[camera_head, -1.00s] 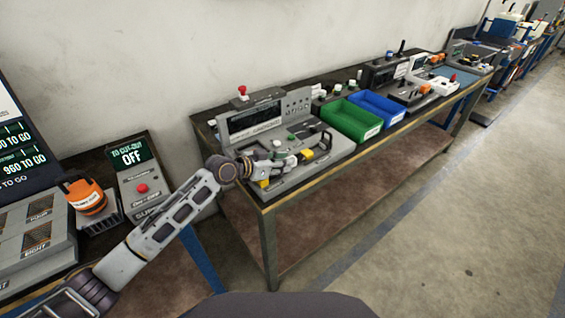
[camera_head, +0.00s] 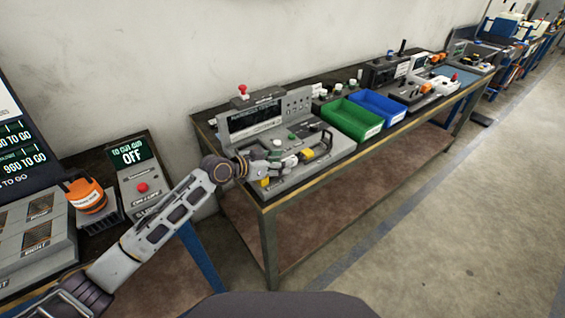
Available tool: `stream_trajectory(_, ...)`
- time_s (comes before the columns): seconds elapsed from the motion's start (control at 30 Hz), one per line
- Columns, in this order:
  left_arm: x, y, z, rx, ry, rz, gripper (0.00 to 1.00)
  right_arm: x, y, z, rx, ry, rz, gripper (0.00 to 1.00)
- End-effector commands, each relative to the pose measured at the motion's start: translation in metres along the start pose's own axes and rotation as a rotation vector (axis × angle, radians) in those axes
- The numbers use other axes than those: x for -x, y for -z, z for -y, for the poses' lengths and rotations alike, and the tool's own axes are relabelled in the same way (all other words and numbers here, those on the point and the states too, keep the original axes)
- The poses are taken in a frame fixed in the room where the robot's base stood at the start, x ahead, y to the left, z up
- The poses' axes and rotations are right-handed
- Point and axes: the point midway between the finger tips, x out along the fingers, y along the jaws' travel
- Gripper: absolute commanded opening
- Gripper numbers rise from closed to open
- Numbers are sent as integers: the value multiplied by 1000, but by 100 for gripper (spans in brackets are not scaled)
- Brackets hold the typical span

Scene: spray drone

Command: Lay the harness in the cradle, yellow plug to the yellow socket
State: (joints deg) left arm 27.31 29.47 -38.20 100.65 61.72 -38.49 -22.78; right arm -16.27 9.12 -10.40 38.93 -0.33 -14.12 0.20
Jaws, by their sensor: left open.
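The grey tester fixture (camera_head: 290,175) with a dark display stands on the near end of the long bench. My left gripper (camera_head: 298,158) is open over the fixture's bed, reaching in from the left. A black cable harness (camera_head: 327,138) curves along the right side of the bed. A yellow piece (camera_head: 308,155) shows right by my fingertips; I cannot tell whether it is the plug or whether the fingers touch it. Another yellow piece (camera_head: 265,182) sits at the bed's front left, below my wrist. Part of the bed is hidden behind my gripper. My right gripper is out of view.
A green bin (camera_head: 350,120) and a blue bin (camera_head: 378,106) stand to the right of the fixture. A red button (camera_head: 242,90) tops the fixture's back. At left are a cut-out box (camera_head: 140,175) and an orange device (camera_head: 87,197). The floor at right is clear.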

Motion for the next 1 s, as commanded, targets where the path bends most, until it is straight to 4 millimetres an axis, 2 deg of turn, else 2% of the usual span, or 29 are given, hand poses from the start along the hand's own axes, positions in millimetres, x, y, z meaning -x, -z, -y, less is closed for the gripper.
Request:
stream_trajectory(0.5,51,-1,0,0,0,3,48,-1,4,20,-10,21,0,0)
stream_trajectory(1.0,97,-1,-1,-2,0,3,48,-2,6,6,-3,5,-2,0)
